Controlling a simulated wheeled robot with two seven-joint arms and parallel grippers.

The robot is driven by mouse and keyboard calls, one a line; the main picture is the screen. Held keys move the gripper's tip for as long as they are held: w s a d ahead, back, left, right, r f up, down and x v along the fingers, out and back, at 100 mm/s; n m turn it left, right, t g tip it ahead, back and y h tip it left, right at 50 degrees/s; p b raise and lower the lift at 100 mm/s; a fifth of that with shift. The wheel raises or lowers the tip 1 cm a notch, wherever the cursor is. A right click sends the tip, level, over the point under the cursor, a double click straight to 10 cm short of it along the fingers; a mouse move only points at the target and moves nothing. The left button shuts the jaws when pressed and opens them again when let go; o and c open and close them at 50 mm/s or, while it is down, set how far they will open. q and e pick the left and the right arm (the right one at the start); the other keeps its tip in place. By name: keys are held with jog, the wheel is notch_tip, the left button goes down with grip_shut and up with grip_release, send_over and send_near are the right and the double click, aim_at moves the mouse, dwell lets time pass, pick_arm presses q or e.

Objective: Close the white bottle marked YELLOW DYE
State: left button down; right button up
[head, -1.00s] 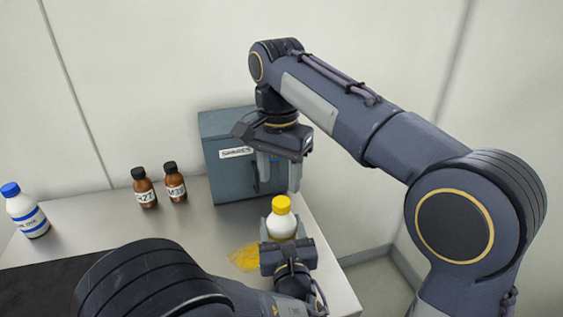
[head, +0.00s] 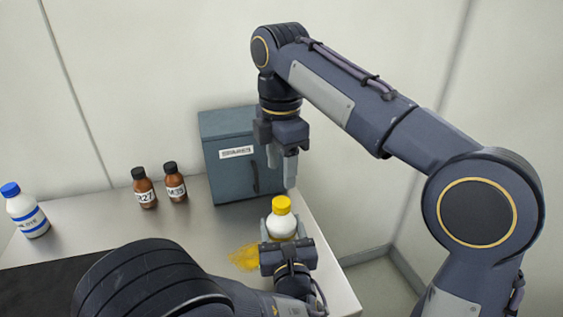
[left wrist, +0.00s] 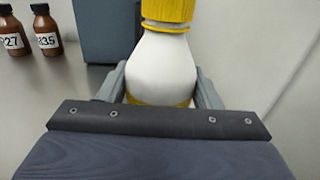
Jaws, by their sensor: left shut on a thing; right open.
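The white bottle (head: 281,222) has a yellow cap (head: 281,204) on its top and stands upright near the right end of the bench. Its label text is hidden. My left gripper (head: 281,234) is shut on the bottle's body from the near side; the left wrist view shows its fingers on both sides of the bottle (left wrist: 162,70). There the cap (left wrist: 167,12) is cut off by the top edge, with a yellow ring beneath it. My right gripper (head: 281,168) points down, open and empty, above and slightly behind the cap.
A yellow stain (head: 245,257) lies on the bench (head: 190,235) left of the bottle. A grey cabinet (head: 228,165) stands behind. Two brown bottles (head: 144,188) (head: 175,183) and a blue-capped white bottle (head: 27,212) stand further left. The bench's right edge is close.

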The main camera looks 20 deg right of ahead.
aim_at(282, 201)
jog(key=n, duration=0.2)
jog(key=shift+r+n, duration=0.15)
jog(key=shift+n, duration=0.15)
jog(key=shift+f, duration=4.05)
